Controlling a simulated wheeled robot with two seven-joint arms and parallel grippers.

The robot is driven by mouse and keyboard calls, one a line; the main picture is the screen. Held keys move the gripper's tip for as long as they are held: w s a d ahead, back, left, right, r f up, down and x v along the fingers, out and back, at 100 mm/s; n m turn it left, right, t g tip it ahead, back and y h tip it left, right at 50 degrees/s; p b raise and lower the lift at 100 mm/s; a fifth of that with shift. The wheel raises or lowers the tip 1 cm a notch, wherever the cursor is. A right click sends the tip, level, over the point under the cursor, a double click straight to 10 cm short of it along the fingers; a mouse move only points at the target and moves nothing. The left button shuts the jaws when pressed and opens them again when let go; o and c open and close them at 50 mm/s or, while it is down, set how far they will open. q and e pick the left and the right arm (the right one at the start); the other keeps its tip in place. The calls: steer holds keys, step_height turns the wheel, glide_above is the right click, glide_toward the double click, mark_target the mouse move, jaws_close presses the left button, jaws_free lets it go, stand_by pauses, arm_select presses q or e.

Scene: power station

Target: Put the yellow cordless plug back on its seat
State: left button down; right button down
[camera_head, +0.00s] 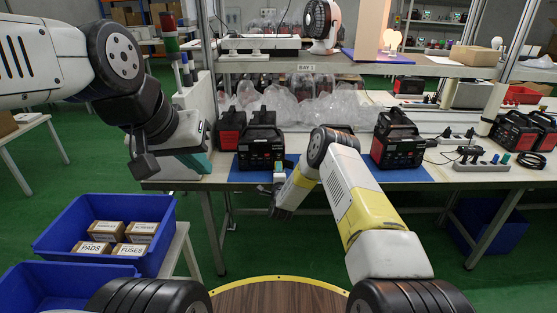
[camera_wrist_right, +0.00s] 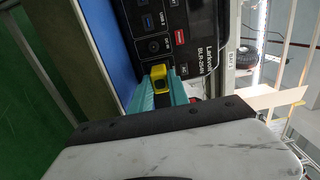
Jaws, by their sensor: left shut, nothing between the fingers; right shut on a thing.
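The yellow plug (camera_wrist_right: 159,78) shows in the right wrist view, held between the teal fingers of my right gripper (camera_wrist_right: 164,92). Its dark centre faces the camera. The black front panel of a power station (camera_wrist_right: 178,30) is close beyond it, with ports and a red label. I cannot tell whether the plug touches the panel. In the head view my right gripper (camera_head: 279,170) is in front of the left-middle power station (camera_head: 262,150), and the plug is too small to make out. My left gripper (camera_head: 197,161) is shut and empty at the table's left end.
Another power station (camera_head: 397,140) stands right of my right arm. A power strip (camera_head: 482,163) lies on the right. Blue bins (camera_head: 75,248) with small boxes are at lower left. Clear bags fill the table's back.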

steer(key=shift+s, duration=0.25)
stand_by(0.3)
steer(key=shift+s, duration=1.85)
